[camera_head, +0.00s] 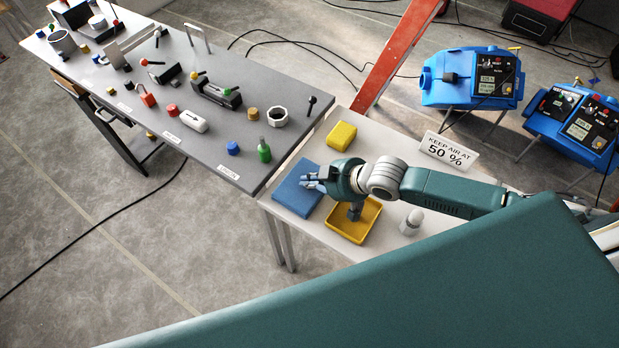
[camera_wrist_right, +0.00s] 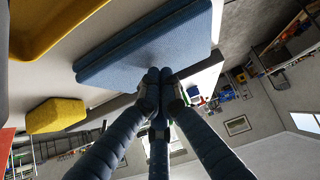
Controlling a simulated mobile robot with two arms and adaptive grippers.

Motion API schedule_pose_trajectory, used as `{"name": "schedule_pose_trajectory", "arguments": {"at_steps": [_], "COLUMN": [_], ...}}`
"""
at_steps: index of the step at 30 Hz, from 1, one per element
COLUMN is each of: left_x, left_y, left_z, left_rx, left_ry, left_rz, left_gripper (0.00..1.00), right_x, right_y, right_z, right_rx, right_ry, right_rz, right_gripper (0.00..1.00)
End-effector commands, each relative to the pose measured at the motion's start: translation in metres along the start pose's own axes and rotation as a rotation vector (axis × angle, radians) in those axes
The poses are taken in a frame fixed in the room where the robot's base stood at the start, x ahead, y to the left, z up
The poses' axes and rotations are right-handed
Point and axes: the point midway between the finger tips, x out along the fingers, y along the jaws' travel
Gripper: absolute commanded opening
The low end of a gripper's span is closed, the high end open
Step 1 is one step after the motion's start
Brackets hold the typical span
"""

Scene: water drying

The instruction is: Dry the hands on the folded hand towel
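The folded blue hand towel (camera_head: 297,192) lies on the white side table, left of the yellow tray. My right gripper (camera_head: 312,181) is over the towel's right part, with its fingers pointing left across it. In the right wrist view, the towel (camera_wrist_right: 150,45) shows as a thick folded slab beyond the fingertips. There the fingers of my right gripper (camera_wrist_right: 160,76) come together at their tips, with no object visible between them. The tips overlap the towel's edge in that view; I cannot tell whether they touch it. My left gripper is not in view.
The yellow tray (camera_head: 372,222) sits beneath my right forearm. A yellow sponge-like block (camera_head: 341,135), a white bottle (camera_head: 412,221) and a "KEEP AIR AT 50 %" sign (camera_head: 449,150) are nearby. A grey table (camera_head: 215,150) with several small items adjoins at left. Blue machines (camera_head: 470,78) stand behind.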

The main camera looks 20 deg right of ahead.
Motion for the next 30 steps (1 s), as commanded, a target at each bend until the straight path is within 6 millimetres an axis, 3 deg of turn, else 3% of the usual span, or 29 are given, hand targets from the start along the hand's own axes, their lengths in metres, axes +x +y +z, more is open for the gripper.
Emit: {"name": "schedule_pose_trajectory", "arguments": {"at_steps": [1, 8, 18, 20, 30], "left_x": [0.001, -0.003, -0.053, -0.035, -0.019], "left_y": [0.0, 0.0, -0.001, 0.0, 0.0], "left_z": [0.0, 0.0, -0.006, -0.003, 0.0], "left_rx": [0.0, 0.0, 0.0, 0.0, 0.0], "left_ry": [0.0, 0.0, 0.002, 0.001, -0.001], "left_rz": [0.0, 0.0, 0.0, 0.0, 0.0], "left_gripper": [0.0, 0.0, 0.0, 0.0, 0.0], "right_x": [0.003, 0.0, -0.035, -0.043, -0.11], "right_y": [-0.005, -0.005, 0.0, 0.001, 0.002], "right_z": [0.015, 0.012, -0.036, -0.025, -0.029], "right_rx": [0.007, 0.007, 0.003, 0.0, -0.002], "right_ry": [-0.029, -0.028, -0.005, -0.006, -0.001], "right_rz": [-0.007, -0.007, 0.002, 0.003, 0.005], "right_gripper": [0.0, 0.0, 0.0, 0.0, 0.0]}}
